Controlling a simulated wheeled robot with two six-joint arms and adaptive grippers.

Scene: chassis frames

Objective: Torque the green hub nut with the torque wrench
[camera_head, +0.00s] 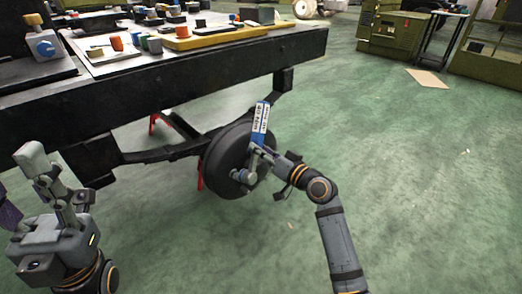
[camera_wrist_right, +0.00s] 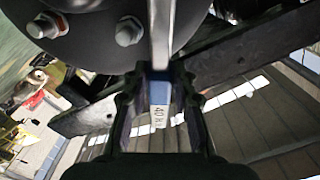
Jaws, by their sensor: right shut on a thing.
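The torque wrench has a blue handle and a white printed label (camera_head: 260,118). My right gripper (camera_head: 257,148) is shut on it at the wheel. In the right wrist view, the wrench (camera_wrist_right: 160,40) runs up from between the fingers, its label visible between them; its far end is out of frame. The dark wheel drum (camera_head: 221,160) is behind the gripper. Grey hex nuts (camera_wrist_right: 128,31) show on the drum in the wrist view, one with an orange mark. I cannot make out a green nut. My left gripper (camera_head: 48,172) is raised at lower left, away from the wheel; its opening is unclear.
The dark chassis frame (camera_head: 200,75) carries a tray with several coloured parts (camera_head: 115,58). An axle beam (camera_head: 160,154) runs left from the drum, with red stands (camera_head: 153,122) below. Green floor (camera_head: 420,170) is clear at right. Green cabinets (camera_head: 394,35) stand at the back.

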